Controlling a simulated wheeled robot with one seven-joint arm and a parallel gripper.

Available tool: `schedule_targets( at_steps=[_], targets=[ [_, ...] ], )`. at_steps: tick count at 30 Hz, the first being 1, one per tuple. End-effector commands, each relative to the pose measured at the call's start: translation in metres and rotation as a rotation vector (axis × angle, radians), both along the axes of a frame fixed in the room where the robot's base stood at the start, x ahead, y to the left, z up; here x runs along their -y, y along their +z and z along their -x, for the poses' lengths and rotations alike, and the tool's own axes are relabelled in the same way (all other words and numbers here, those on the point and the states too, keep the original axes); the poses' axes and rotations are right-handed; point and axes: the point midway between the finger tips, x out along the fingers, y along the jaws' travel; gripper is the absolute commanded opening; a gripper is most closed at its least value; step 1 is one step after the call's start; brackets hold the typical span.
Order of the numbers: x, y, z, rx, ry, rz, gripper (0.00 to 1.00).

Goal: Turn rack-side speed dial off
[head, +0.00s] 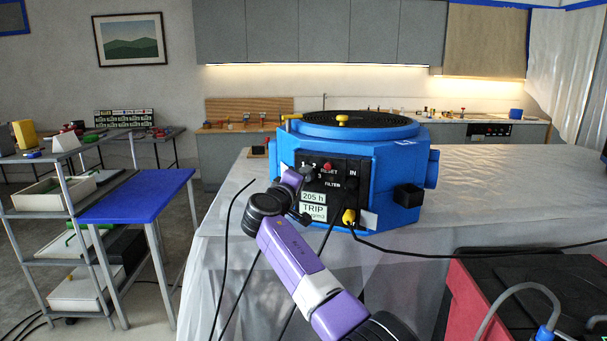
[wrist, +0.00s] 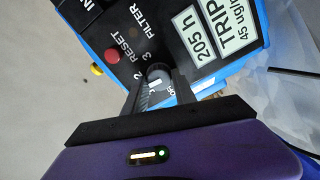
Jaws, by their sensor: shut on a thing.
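A blue round-topped machine (head: 400,172) stands on the sheeted counter, with a black control panel (head: 354,170) facing me. In the wrist view the panel carries a dark round dial (wrist: 157,74) with a pale mark, beside the printed numbers 2 and 3. My gripper (wrist: 160,90) is shut on the dial, one finger on each side of it. In the head view my gripper (head: 302,188) is at the panel's left side and covers the dial. The dial's exact setting cannot be read.
A red reset button (wrist: 112,55) and a yellow knob (wrist: 97,69) lie close to my fingers. A yellow plug (head: 348,217) and black cables hang at the panel's lower edge. A blue-topped table (head: 135,197) stands left; a red case (head: 482,297) is at front right.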

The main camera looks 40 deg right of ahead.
Motion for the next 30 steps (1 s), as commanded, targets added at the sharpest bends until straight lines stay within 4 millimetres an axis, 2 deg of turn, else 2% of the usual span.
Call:
schedule_targets(
  at_steps=[30],
  targets=[
    [-0.0004, -0.0026, 0.0009, -0.833, 0.001, 0.495, 0.00]
  ],
)
